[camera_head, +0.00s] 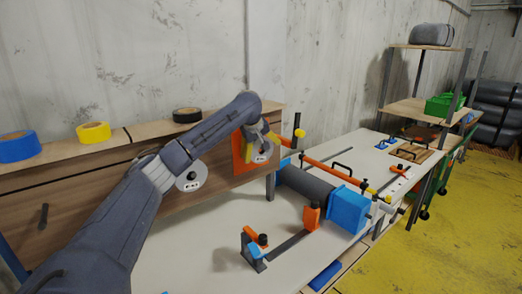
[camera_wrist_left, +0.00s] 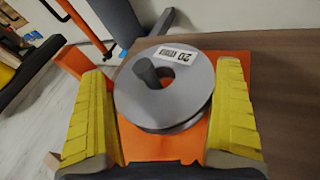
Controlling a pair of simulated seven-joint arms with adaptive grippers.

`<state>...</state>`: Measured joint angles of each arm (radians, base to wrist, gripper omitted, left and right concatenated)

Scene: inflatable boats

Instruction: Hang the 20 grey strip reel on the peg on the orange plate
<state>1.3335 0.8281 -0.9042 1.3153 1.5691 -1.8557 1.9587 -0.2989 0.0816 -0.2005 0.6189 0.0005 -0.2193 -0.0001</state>
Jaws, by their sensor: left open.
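The grey strip reel, labelled 20 (camera_wrist_left: 193,84), faces me in the left wrist view. A dark peg (camera_wrist_left: 146,72) comes through its centre hole, and the orange plate (camera_wrist_left: 228,148) is behind it. In the head view the reel (camera_head: 261,157) shows pale and small against the orange plate (camera_head: 241,168). My left gripper (camera_wrist_left: 163,68) is open, with its yellow fingers on either side of the reel. Whether they touch the rim I cannot tell. The head view shows this gripper (camera_head: 262,134) just above the reel. My right gripper is not in view.
Another pale reel (camera_head: 190,181) shows on the wooden board below my arm, and a dark peg (camera_head: 43,216) is further left. Blue (camera_head: 18,147), yellow (camera_head: 94,132) and black (camera_head: 187,115) tape rolls sit on the ledge. A grey roller (camera_head: 304,187) lies on the bench.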

